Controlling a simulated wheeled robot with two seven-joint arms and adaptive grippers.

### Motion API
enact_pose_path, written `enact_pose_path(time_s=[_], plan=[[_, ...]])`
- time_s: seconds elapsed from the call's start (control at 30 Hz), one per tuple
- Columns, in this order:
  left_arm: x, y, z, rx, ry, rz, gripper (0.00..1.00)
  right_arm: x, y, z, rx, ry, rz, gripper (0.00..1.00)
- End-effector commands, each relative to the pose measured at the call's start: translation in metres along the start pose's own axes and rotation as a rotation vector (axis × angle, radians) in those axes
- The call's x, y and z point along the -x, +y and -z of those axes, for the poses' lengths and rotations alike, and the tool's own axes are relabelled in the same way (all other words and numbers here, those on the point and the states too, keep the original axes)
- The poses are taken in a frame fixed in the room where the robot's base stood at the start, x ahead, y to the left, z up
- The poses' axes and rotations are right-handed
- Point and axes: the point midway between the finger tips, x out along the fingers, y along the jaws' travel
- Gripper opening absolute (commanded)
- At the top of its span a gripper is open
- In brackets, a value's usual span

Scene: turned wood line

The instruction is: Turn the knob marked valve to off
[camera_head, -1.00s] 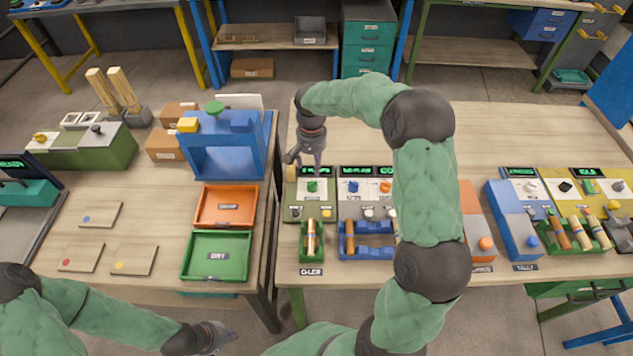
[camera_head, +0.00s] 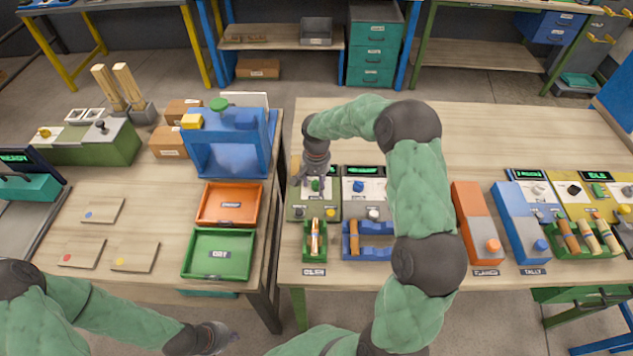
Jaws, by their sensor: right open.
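The olive control panel (camera_head: 298,211) near the left end of the right-hand table carries a green knob (camera_head: 316,185). Beside it, a grey panel has a blue knob (camera_head: 358,187). I cannot read which knob is marked valve. My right gripper (camera_head: 312,181) is open, pointing down over the olive panel, with its fingers close to the green knob; I cannot tell whether they touch it. My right arm hides the area right of the blue knob. My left gripper (camera_head: 222,338) is low at the bottom, away from the panels; its fingers are unclear.
A green holder (camera_head: 305,254) and a blue rack (camera_head: 380,247) with turned wood pieces stand in front of the panels. An orange machine (camera_head: 470,215) and a blue machine (camera_head: 515,220) stand to the right. The table behind the panels is clear.

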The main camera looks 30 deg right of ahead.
Motion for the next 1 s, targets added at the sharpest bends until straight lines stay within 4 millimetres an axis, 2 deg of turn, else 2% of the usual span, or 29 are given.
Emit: enact_pose_path(time_s=[0.03, 0.2, 0.23, 0.67, 1.0], plan=[[0.000, 0.000, 0.000, 0.000, 0.000, 0.000, 0.00, 0.000, 0.000, 0.000, 0.000, 0.000, 0.000, 0.52], [0.000, 0.000, 0.000, 0.000, 0.000, 0.000, 0.00, 0.000, 0.000, 0.000, 0.000, 0.000, 0.000, 0.04], [0.000, 0.000, 0.000, 0.000, 0.000, 0.000, 0.00, 0.000, 0.000, 0.000, 0.000, -0.001, 0.000, 0.02], [0.003, 0.001, 0.000, 0.000, 0.000, 0.000, 0.00, 0.000, 0.000, -0.001, 0.068, -0.002, 0.000, 0.02], [0.013, 0.005, 0.000, 0.000, 0.000, 0.000, 0.00, 0.001, 0.000, -0.001, 0.326, -0.003, 0.000, 0.02]])
